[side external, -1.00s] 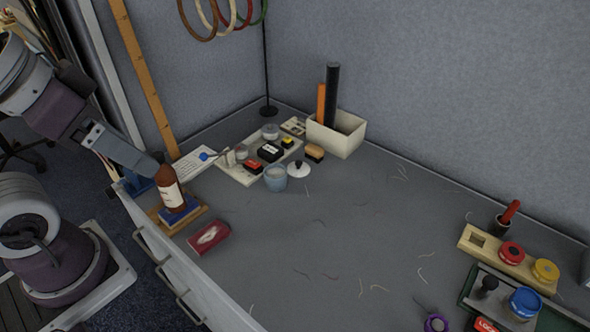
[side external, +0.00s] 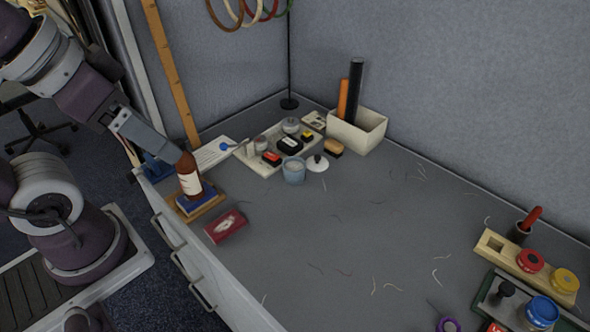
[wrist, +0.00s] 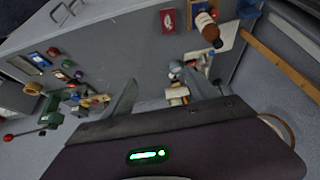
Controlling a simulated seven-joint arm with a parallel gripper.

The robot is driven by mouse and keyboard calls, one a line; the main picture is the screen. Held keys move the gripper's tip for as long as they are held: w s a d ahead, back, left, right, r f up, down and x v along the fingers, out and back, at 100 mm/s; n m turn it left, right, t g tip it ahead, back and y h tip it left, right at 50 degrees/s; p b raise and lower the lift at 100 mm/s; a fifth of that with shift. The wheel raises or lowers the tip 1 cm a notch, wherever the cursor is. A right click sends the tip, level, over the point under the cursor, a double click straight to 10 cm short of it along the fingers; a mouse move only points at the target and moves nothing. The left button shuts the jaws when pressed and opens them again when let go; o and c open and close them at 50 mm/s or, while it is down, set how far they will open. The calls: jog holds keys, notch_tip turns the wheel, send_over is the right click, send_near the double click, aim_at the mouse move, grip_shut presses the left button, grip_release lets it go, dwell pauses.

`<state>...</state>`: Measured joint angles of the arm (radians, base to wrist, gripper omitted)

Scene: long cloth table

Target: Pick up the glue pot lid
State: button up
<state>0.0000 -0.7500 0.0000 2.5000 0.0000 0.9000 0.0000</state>
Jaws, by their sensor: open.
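The glue pot lid (side external: 317,162), a pale disc with a dark knob, lies on the grey table in the side view. It is just right of the blue-grey glue pot (side external: 294,171), whose top looks uncovered. My gripper (side external: 174,154) is up at the left, close to or in front of the brown bottle from this angle, well away from the lid. In the wrist view my gripper (wrist: 156,92) has its fingers spread, with nothing between them. I cannot pick out the lid there for certain; a finger partly hides the cluster around the pot.
The brown bottle (side external: 189,178) stands at the table's left edge, with a red box (side external: 225,226) nearby. A pale tray (side external: 259,164) of stamps and jars lies left of the pot. A cream bin (side external: 371,130) stands behind. The table's middle is clear apart from scattered threads.

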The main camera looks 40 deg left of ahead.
jog(key=shift+o, duration=1.4)
